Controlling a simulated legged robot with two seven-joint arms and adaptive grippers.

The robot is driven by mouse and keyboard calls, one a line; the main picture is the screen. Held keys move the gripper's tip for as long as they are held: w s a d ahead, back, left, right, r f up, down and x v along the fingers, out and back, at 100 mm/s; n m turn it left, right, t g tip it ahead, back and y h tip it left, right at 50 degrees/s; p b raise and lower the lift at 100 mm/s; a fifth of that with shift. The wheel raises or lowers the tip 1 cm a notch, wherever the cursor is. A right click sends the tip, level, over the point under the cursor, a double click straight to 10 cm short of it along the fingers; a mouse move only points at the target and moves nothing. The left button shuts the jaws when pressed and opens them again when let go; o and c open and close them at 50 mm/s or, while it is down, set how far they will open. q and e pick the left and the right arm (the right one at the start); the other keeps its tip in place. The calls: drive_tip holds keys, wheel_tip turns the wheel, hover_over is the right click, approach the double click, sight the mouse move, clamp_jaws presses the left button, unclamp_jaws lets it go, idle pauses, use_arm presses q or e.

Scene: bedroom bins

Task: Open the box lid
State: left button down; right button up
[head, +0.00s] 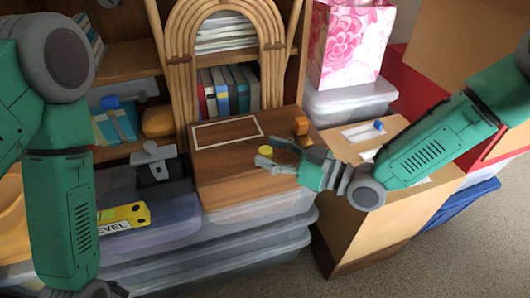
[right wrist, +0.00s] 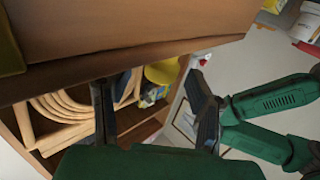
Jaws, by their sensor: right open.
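A brown wooden box (head: 225,172) with a flat lid sits on clear plastic bins in the middle of the head view. A pale rectangular outline marks the left part of its lid (head: 228,132). The lid looks shut. My right gripper (head: 268,153) reaches in from the right, in front of the box top, its fingers apart. I cannot tell if it touches the box. In the right wrist view, its two dark fingers (right wrist: 155,100) are spread with no object held between them. My left arm shows at the left, but its gripper is out of view.
A small yellow round object (head: 265,150) shows by the right fingertips, and an orange object (head: 300,126) on the box's right side. A yellow level (head: 123,216) lies on the left bin. A cardboard box (head: 355,185) stands right. A rattan arch (head: 170,60) stands behind.

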use_arm(q)
drive_tip(key=shift+f, duration=0.2)
use_arm(e)
drive_tip(key=shift+w+a, duration=0.3)
drive_tip(key=shift+a, duration=0.3)
